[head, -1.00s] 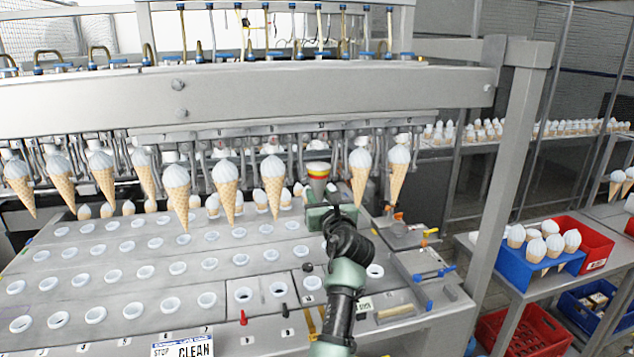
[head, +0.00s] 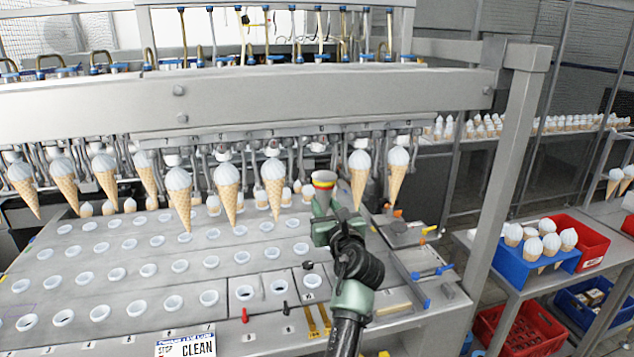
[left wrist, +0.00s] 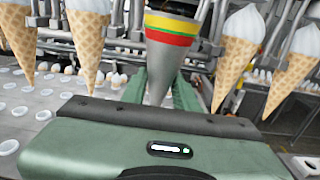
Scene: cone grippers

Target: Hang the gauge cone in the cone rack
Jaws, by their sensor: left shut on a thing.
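The gauge cone (head: 323,185) is grey with a red and yellow band near its wide top. It is upright, point down, in my left gripper (head: 326,212), which is shut on it. In the left wrist view the gauge cone (left wrist: 172,48) stands between the green fingers, which hold its lower part. The cone rack (head: 290,142) is the row of metal grippers under the beam, with several white-topped cones hanging in it. The gauge cone is in the gap between two hanging cones, its rim close below the rack; I cannot tell whether they touch. My right gripper is not in view.
Hanging cones stand close on both sides, one at left (head: 272,185) and one at right (head: 359,178). Below lies a grey plate (head: 130,250) with rows of white-ringed holes. A steel post (head: 508,190) and a blue crate (head: 535,268) of cones are at the right.

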